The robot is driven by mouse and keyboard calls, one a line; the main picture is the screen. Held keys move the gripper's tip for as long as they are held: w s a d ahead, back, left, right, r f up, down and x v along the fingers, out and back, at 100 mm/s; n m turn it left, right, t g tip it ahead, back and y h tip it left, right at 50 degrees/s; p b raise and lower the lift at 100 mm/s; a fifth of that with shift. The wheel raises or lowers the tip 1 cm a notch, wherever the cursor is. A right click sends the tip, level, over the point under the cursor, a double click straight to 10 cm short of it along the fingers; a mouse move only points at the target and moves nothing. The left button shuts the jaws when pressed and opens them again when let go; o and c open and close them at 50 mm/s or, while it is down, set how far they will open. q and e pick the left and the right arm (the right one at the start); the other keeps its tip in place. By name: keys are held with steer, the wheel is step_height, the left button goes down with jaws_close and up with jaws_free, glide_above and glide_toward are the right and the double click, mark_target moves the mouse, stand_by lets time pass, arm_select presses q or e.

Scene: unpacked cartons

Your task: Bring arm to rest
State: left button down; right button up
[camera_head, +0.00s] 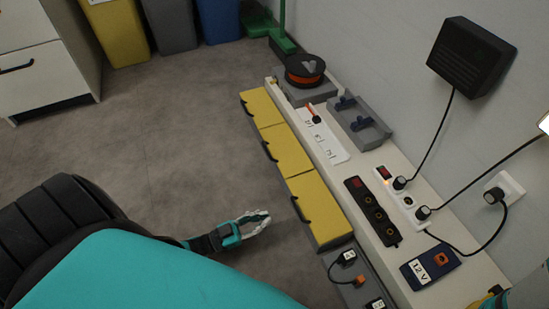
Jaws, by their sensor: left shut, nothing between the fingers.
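My left gripper (262,218) shows in the head view, low and centre. Its fingers meet at the tip and hold nothing. It hangs over the grey floor, to the left of the yellow drawers (292,160) and apart from them. My own teal body and black arm part fill the lower left. A piece of teal and grey at the lower right edge may be part of my right arm, but no right gripper shows.
A white bench (398,268) runs along the wall with a black power strip (371,211), a white power strip (399,199), a 12 V box (430,264) and an orange spool (305,71). Bins (168,25) and a white cabinet (42,62) stand at the back left. The floor between is clear.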

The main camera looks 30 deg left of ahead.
arm_select(q)
steer(key=shift+s+a+f, duration=0.25)
steer(key=shift+s, duration=0.1)
steer(key=shift+r, duration=0.1)
